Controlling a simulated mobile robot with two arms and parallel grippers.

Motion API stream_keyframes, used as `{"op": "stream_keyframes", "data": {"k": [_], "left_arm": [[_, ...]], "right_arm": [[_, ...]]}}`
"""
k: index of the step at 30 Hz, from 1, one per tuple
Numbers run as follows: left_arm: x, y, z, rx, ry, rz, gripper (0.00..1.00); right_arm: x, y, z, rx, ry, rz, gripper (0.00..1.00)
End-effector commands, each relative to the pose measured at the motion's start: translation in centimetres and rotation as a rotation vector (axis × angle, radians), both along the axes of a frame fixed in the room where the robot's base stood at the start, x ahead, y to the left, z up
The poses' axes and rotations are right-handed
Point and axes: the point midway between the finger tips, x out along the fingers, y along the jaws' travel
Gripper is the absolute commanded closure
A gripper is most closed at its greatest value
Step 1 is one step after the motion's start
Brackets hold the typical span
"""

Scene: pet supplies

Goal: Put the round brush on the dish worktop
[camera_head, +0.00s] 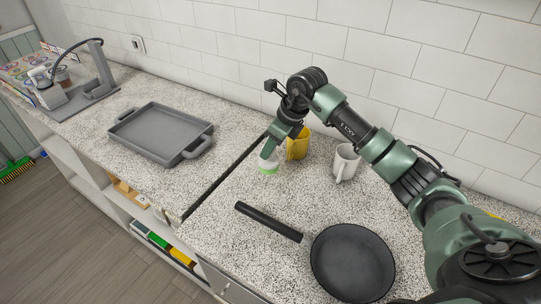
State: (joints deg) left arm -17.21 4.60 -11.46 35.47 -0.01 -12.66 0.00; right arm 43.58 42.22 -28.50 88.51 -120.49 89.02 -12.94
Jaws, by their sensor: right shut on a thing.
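The round brush (268,169), pale green and white and small in view, is at the fingertips of my right gripper (270,153). The gripper points down and is shut on it, partly covering its top. The brush is low over the speckled worktop (225,222), right of the dark gap; whether it touches the surface I cannot tell. This worktop section bears mugs and a pan, and another speckled section (105,112) lies left of the gap. My left gripper is not in view.
A yellow mug (298,145) stands close beside the gripper, with a white mug (345,163) farther right. A black frying pan (352,262) lies in front, its handle pointing left. A grey tray (160,133) and a grey stand (78,98) occupy the left section.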

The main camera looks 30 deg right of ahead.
Motion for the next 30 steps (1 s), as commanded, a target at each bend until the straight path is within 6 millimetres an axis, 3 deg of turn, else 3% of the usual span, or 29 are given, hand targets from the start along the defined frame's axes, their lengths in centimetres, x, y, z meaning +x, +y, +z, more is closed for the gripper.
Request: {"op": "stream_keyframes", "data": {"k": [7, 14, 25, 26, 27, 28, 30], "left_arm": [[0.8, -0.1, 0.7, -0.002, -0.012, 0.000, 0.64], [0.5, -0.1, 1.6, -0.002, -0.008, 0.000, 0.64], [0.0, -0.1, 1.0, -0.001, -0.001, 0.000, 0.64], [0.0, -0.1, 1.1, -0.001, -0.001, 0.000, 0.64], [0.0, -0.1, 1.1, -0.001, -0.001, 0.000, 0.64], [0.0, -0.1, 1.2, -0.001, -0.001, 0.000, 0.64], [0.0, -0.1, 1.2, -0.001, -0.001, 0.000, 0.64]], "right_arm": [[0.0, 0.0, -1.8, 0.001, 0.001, -0.001, 0.97], [0.0, 0.0, -5.0, 0.001, 0.001, -0.001, 0.97], [0.0, 0.0, -5.7, 0.000, -0.002, 0.001, 0.97], [0.0, 0.0, -5.6, 0.000, -0.002, 0.001, 0.59], [0.0, 0.0, -5.5, 0.000, -0.001, 0.000, 0.48], [0.0, 0.0, -5.5, 0.000, -0.001, 0.000, 0.43], [0.0, 0.0, -5.5, 0.000, -0.001, 0.000, 0.43]]}}
